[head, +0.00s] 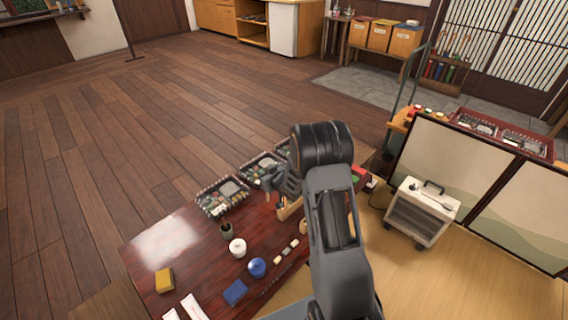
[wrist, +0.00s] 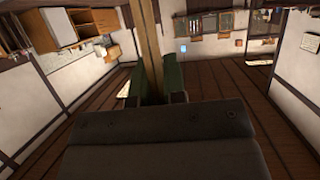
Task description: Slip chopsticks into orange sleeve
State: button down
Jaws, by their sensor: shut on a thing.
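My gripper (head: 272,184) is above the far part of the dark red table (head: 185,240) in the head view, small and partly hidden by my arm. In the wrist view my gripper's green fingers (wrist: 151,78) are shut on a pair of light-brown wooden sticks, the chopsticks (wrist: 149,38). The chopsticks run up out of the top of that picture. I cannot make out an orange sleeve for certain in either view. Two white paper strips (head: 193,307) lie at the table's near left edge.
A wooden holder (head: 289,209) stands just below my gripper. A white cup (head: 237,248), blue pot (head: 257,267), blue cloth (head: 235,292) and yellow block (head: 164,280) occupy the near table. A white cart (head: 422,211) stands right.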

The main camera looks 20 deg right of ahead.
jog(key=w+d+n+y+b, duration=0.1)
jog(key=w+d+b, duration=0.1)
jog(key=d, duration=0.5)
jog(key=shift+f+b, duration=0.45)
jog(key=shift+b, duration=0.15)
jog(key=shift+s+d, duration=0.1)
dwell(0.4)
jog(key=shift+f+p, duration=0.3)
jog(key=shift+f, duration=0.15)
dwell(0.8)
jog(key=shift+f, duration=0.2)
dwell(0.4)
jog(key=shift+f+b, duration=0.4)
jog(key=shift+f, duration=0.1)
jog(key=shift+f, duration=0.35)
dwell(0.3)
jog(key=shift+f+b, duration=0.55)
jog(key=shift+f, duration=0.05)
